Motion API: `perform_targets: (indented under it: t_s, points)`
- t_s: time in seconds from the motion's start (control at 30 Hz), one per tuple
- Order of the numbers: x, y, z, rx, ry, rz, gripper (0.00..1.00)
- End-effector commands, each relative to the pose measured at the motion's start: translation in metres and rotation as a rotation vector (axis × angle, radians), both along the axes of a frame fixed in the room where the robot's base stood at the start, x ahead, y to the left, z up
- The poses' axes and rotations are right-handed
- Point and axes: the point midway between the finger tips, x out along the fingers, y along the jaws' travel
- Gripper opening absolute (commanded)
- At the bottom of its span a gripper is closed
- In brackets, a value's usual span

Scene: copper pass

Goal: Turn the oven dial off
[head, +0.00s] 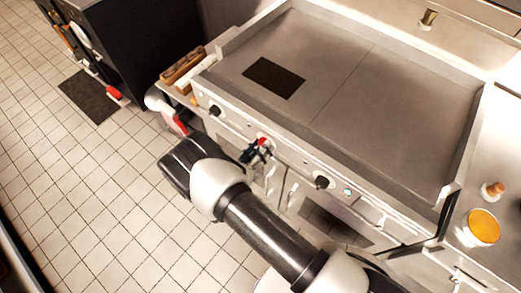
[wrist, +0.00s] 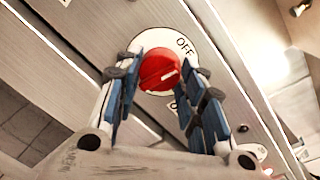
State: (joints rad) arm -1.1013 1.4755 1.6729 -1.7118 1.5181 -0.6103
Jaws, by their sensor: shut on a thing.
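The oven dial (wrist: 157,70) is a red round knob on a white plate on the oven's front panel. Its white pointer line points right, between the "OFF" label at upper right and another label at lower right, partly hidden by a finger. My gripper (wrist: 160,78) is shut on the dial, with one blue-padded finger on each side. In the head view, the red dial (head: 263,141) shows as a small spot on the front panel, mostly hidden by my gripper (head: 256,150).
Black knobs (head: 214,110) and (head: 322,182) sit on the same panel, left and right of my gripper. A flat griddle top (head: 400,100) lies above. An orange-filled bowl (head: 483,227) stands on the right counter. Tiled floor (head: 110,190) is clear at left.

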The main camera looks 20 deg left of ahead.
Motion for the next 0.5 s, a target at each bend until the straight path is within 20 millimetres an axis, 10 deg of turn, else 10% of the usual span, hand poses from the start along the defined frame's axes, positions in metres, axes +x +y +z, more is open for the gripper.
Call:
perform_targets:
  t_s: [0.5]
  points:
    - [-0.0003, -0.0009, -0.0001, -0.165, 0.07, -0.001, 0.13]
